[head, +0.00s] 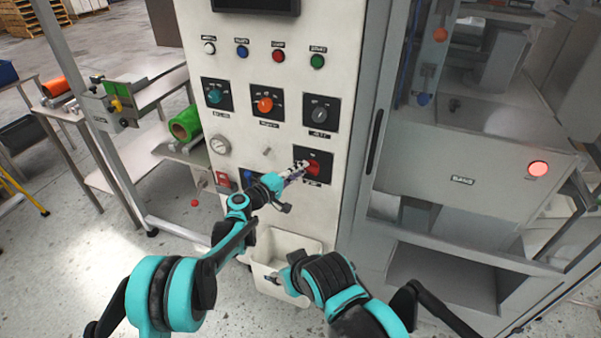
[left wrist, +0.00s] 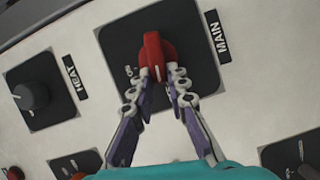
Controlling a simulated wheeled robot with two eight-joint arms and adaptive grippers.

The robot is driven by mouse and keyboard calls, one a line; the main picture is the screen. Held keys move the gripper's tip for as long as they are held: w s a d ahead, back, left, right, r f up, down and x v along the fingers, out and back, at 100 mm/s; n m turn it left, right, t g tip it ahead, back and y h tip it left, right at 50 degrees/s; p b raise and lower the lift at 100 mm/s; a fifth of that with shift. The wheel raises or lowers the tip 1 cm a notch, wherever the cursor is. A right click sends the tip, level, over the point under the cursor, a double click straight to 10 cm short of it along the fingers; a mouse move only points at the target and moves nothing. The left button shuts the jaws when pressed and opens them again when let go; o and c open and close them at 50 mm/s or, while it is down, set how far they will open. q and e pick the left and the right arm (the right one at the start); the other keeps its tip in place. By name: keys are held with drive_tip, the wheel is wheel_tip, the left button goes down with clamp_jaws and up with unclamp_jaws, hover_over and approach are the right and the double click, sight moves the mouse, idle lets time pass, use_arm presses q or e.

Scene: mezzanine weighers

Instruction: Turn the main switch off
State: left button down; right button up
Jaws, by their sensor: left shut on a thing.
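The main switch is a red rotary knob (head: 313,168) on a black square plate, low on the right of the pale control panel. In the left wrist view the red knob (left wrist: 152,50) sits beside the label MAIN. Its raised grip runs nearly across the panel, with a small pale mark near my fingers; part of the plate's lettering is covered. My left gripper (head: 301,168) reaches it from the left, and its two fingertips (left wrist: 160,82) are closed on the near end of the grip. My right arm shows at lower centre, but its gripper cannot be made out.
A grey HEAT knob (head: 320,113) sits just above the switch, with orange (head: 265,104) and teal (head: 215,96) knobs to its left. A grey-framed machine (head: 470,180) stands at right.

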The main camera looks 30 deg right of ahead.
use_arm(q)
drive_tip(key=shift+f+n+h+b, duration=0.2)
drive_tip(key=shift+n+h+b, duration=0.15)
drive_tip(key=shift+n, duration=0.35)
drive_tip(key=c, duration=1.5)
unclamp_jaws()
drive_tip(key=shift+d, duration=0.1)
drive_tip(key=shift+a, duration=0.2)
drive_tip(key=v, duration=1.1)
drive_tip(key=shift+s+a, duration=0.15)
drive_tip(key=shift+a, duration=0.15)
